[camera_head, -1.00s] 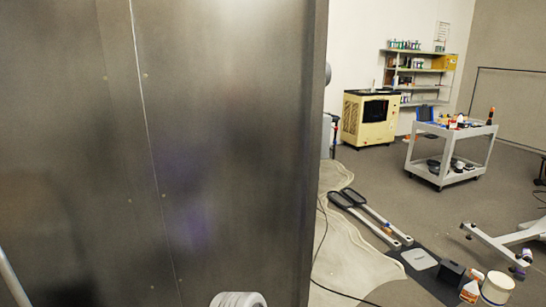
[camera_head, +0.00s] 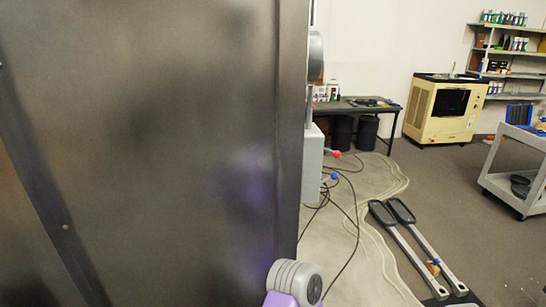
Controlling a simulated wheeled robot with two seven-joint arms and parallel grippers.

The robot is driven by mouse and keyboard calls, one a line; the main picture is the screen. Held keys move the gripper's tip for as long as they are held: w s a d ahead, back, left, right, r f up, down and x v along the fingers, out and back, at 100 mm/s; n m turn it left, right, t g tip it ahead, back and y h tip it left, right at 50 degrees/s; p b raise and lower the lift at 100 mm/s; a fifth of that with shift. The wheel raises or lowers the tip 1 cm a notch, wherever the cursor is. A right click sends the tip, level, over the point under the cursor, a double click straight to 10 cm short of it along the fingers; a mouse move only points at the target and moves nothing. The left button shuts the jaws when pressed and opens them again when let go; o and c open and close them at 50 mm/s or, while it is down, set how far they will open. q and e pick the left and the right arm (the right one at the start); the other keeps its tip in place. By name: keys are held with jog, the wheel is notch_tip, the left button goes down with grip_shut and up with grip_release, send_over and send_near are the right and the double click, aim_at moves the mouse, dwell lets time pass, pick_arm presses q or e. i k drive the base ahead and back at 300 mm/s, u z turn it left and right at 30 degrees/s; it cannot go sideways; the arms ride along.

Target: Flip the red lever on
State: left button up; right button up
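No red lever can be made out in the head view. A tall dark metal panel (camera_head: 150,150) fills the left half and hides what lies behind it. A grey and purple rounded link at the bottom centre looks like part of my arm. Neither of my grippers is in view.
A dark table (camera_head: 365,106) stands behind the panel edge. A cream machine (camera_head: 443,112) and a white cart (camera_head: 515,185) are at the right. Black cables (camera_head: 352,215) and two long grey-and-black bars (camera_head: 415,240) lie on the floor. Grey floor between bars and cart is clear.

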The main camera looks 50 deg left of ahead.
aim_at(336, 155)
jog(key=i, duration=2.35)
jog(key=u, duration=1.9)
jog(key=i, duration=2.5)
jog(key=u, duration=3.85)
